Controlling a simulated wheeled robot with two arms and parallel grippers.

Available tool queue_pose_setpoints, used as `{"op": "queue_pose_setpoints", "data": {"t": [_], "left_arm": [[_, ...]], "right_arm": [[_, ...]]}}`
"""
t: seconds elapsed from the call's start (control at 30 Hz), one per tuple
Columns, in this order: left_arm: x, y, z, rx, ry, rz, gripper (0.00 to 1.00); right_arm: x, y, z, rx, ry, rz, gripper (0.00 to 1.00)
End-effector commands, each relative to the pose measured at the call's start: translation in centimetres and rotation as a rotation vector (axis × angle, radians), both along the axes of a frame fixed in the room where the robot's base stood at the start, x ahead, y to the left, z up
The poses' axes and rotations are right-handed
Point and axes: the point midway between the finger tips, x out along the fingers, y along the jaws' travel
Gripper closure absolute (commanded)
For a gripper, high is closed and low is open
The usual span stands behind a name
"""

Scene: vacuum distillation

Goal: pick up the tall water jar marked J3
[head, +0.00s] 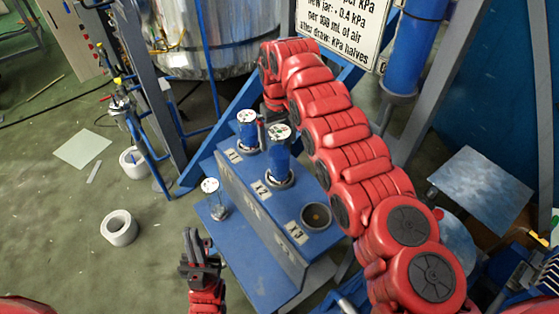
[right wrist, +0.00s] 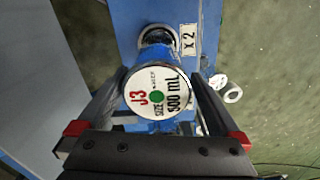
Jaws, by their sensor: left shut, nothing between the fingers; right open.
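The tall jar J3 (right wrist: 156,93) has a white round lid with red "J3", a green dot and "500 mL" in the right wrist view. In the head view the same jar (head: 280,155) appears blue and upright at the socket marked X2. My right gripper (right wrist: 159,78) is open, with one finger on each side of the lid; contact cannot be told. In the head view its end (head: 267,118) is partly hidden beside the jar top. My left gripper (head: 192,245) is shut and empty, front left of the blue stand.
The blue stand (head: 250,217) holds another blue jar (head: 248,133) near X1. Socket X3 (head: 316,216) is empty. A small clear jar (head: 213,198) stands on the lower left step. White rings (head: 119,228) lie on the green floor. A steel tank (head: 205,35) is behind.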

Motion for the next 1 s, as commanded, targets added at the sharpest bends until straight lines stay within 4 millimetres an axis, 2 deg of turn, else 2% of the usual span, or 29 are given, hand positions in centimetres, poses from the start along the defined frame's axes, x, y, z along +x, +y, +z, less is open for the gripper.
{"op": "queue_pose_setpoints", "data": {"t": [0.17, 0.37, 0.5, 0.7, 0.77, 1.0], "left_arm": [[0.0, 0.0, 0.6, 0.000, 0.000, 0.000, 1.00], [0.0, 0.0, 2.8, 0.000, 0.000, 0.000, 1.00], [0.0, 0.0, 3.1, 0.000, 0.000, 0.000, 1.00], [0.0, 0.0, 2.9, 0.000, 0.000, 0.000, 1.00], [0.0, 0.0, 2.9, 0.000, 0.000, 0.000, 1.00], [0.0, 0.0, 2.9, 0.000, 0.000, 0.000, 1.00]], "right_arm": [[0.0, -0.1, -0.6, 0.000, 0.001, 0.000, 0.00], [-0.1, -0.4, -2.7, 0.001, 0.003, 0.000, 0.00], [-0.2, -0.4, -5.0, 0.000, 0.003, 0.001, 0.00], [0.0, -0.4, -5.4, 0.001, -0.002, 0.000, 0.00], [0.0, -0.4, -5.4, 0.001, -0.002, 0.000, 0.07], [0.0, -0.4, -5.3, 0.001, -0.002, 0.000, 0.50]]}}
